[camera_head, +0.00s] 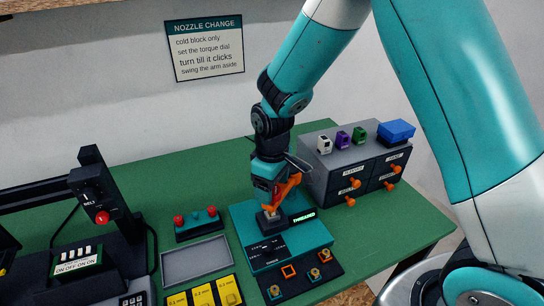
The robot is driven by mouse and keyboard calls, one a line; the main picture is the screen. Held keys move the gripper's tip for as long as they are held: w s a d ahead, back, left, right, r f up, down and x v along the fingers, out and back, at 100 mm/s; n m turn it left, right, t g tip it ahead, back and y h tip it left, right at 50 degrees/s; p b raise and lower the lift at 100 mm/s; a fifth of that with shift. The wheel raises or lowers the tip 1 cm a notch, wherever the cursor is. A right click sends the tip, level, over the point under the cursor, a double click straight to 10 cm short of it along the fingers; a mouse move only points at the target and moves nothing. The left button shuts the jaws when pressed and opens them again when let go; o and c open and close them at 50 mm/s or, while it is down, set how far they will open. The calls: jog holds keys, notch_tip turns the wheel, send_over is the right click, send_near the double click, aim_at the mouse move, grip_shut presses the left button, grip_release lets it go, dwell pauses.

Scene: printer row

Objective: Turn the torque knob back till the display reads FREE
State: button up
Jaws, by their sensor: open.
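The teal tool station (240,222) stands on the green bench, and its small display (304,216) reads THREADED in green letters. My gripper (270,211) has orange fingers and points down at the top of the station, over a dark block (264,222). The fingers are open, but whether they touch anything there cannot be told. No torque knob can be made out clearly. A dark panel (267,251) with small white markings is on the front of the station.
A grey drawer cabinet (322,180) with orange knobs stands close on the right, with small coloured parts and a blue box (396,131) on top. A grey tray (195,261), yellow labelled bins (203,295) and a red-knobbed teal block (199,224) lie left. A black printer frame (105,210) stands further left.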

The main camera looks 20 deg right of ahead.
notch_tip(320, 180, up, 16)
jog(key=b, duration=0.2)
jog(key=shift+r, duration=0.15)
